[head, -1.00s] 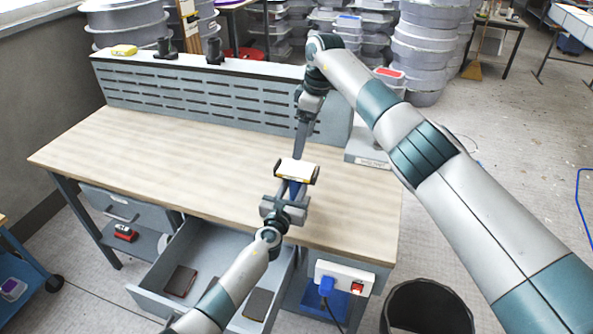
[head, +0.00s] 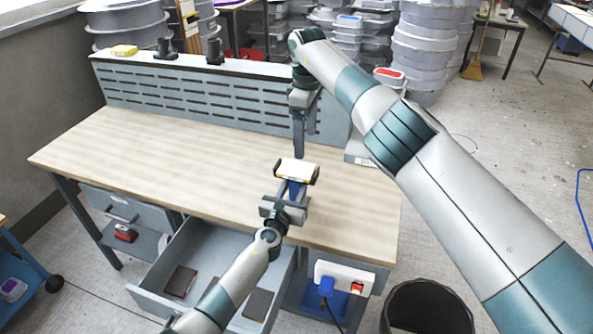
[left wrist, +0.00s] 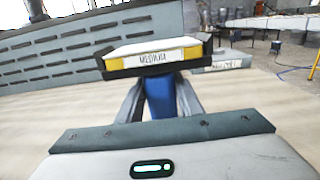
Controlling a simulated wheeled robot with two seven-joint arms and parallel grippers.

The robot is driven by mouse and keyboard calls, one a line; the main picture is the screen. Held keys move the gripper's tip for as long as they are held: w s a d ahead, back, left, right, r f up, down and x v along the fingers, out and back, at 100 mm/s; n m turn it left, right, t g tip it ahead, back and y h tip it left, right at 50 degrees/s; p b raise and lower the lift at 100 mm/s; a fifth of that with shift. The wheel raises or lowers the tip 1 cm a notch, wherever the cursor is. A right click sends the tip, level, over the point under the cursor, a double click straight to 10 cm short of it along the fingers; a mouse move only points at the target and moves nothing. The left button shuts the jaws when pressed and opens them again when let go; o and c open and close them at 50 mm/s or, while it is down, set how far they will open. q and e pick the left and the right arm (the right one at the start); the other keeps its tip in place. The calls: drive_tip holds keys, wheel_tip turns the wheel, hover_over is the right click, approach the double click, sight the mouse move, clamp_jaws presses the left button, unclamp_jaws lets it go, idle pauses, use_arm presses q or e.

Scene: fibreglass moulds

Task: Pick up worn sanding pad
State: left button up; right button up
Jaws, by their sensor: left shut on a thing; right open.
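My left gripper (head: 290,200) is shut on the blue handle (head: 296,188) of a sanding block (head: 297,171). The block has a whitish, yellow-edged pad face turned up and dark ends. In the left wrist view the block (left wrist: 155,55) shows lettering on its yellow side, and the blue handle (left wrist: 160,97) is between the fingers. I cannot tell how worn the pad is. My right gripper (head: 299,145) is open and empty, pointing down behind the block, seen nearly edge-on and apart from it.
The wooden bench top (head: 170,165) is mostly clear. A slotted back panel (head: 200,95) stands behind. A yellow item (head: 124,50) sits on its ledge. A black bin (head: 430,305) stands right.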

hover_over(306, 170)
wheel_tip(306, 170, down, 5)
drive_tip(key=shift+s+a+r, duration=0.1)
drive_tip(key=shift+s+a, duration=0.05)
drive_tip(key=shift+f, duration=2.7)
drive_tip(key=c, duration=1.1)
